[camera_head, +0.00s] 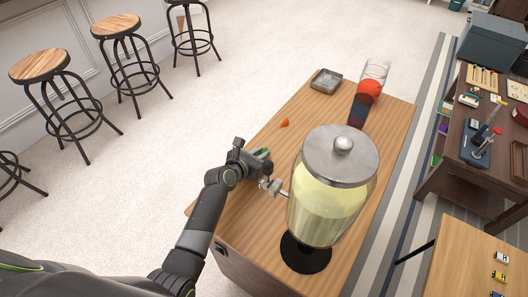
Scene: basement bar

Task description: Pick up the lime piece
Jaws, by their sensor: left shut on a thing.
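My left gripper (262,165) is low over the wooden cabinet top (252,213), just left of a large glass drink dispenser (325,215). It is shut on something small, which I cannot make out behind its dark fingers. The dispenser's metal tap (274,187) is close by the fingers; I cannot tell whether they touch. I cannot pick out a lime piece anywhere; it may be hidden at the gripper. A small orange-red piece (284,123) lies on the cabinet top beyond the gripper. My right gripper is not in view.
The dispenser has pale yellow liquid, a metal lid and a black base. A glass jar with red contents (370,84) and a grey tray (327,81) stand at the far end. Bar stools (122,25) stand left. A cluttered dark desk (475,135) is right.

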